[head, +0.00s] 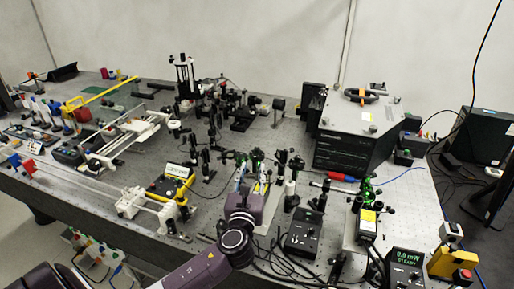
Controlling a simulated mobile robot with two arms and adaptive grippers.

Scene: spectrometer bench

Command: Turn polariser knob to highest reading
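My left gripper (252,176) reaches in from the bottom over the bench. Its two fingers stand apart with a gap between them, pointing at a small post-mounted optic (257,157) with green on it. I cannot make out the polariser knob itself; the gripper and closely set mounts hide that spot. Whether the fingers touch anything is not clear. A meter (407,262) at the front right has a lit green display that seems to read near 0.0 mW with a word like STEADY under it. My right gripper is not in view.
Post-mounted optics (291,168) stand close to the right of the gripper. A black control box (303,232) with cables is in front of them. A large dark instrument (357,130) stands behind. A yellow box with a red button (454,264) is at the right corner. A yellow-framed device (169,186) lies left.

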